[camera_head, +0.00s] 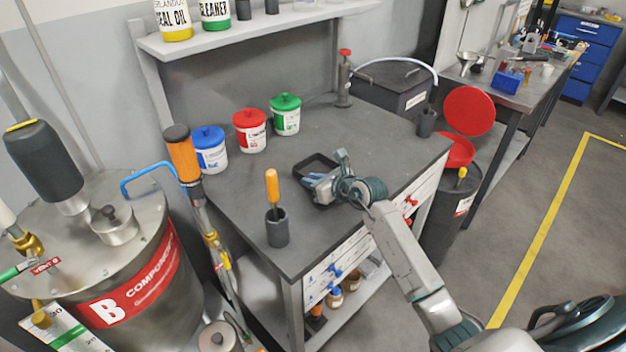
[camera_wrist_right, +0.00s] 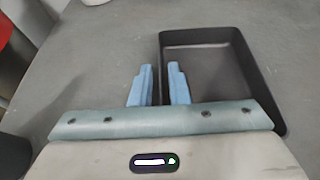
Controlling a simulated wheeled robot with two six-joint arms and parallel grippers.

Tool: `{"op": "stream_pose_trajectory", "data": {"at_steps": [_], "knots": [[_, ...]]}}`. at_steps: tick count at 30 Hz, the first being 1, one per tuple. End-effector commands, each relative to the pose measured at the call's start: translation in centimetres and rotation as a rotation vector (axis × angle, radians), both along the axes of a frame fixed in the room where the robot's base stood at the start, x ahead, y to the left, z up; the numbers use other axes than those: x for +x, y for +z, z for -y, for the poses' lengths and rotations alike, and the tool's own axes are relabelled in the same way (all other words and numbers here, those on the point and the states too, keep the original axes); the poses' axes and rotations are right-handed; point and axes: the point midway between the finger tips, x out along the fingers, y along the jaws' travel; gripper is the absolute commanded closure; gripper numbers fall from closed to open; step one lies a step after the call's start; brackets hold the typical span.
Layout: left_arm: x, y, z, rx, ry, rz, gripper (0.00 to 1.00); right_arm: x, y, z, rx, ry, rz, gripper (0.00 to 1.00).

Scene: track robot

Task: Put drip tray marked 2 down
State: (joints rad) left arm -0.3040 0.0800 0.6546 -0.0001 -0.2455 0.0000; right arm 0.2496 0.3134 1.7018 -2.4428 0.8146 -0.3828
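A dark, shallow rectangular drip tray (camera_head: 309,161) rests on the grey workbench (camera_head: 350,128). It shows larger in the right wrist view (camera_wrist_right: 212,68), empty, with its mark not visible. My right gripper (camera_head: 312,180) is down at the tray's near side in the head view. In the right wrist view its two blue fingers (camera_wrist_right: 160,80) stand either side of the tray's left wall, with a gap between them; they do not look closed on it. The gripper covers part of the tray. My left gripper is not in view.
Blue (camera_head: 210,150), red (camera_head: 249,131) and green-lidded (camera_head: 285,115) tubs stand along the bench's back left. A dark cup with an orange-handled tool (camera_head: 277,226) stands at the front left. A red-topped bottle (camera_head: 344,80) is at the back. Bench top around the tray is mostly clear.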

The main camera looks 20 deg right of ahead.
Motion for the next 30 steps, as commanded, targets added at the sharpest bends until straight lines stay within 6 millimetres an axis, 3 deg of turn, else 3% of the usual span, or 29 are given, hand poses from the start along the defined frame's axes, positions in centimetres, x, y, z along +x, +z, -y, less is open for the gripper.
{"op": "stream_pose_trajectory", "data": {"at_steps": [13, 24, 30], "knots": [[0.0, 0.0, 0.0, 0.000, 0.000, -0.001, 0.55, -0.5, 0.5, 0.2, -0.001, -0.001, 0.000, 0.76], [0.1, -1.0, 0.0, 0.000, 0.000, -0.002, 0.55, -6.8, 3.0, 2.5, -0.007, 0.001, 0.000, 0.76], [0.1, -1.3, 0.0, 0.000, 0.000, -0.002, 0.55, -9.2, 4.2, 3.3, -0.005, 0.000, 0.000, 0.76]]}}
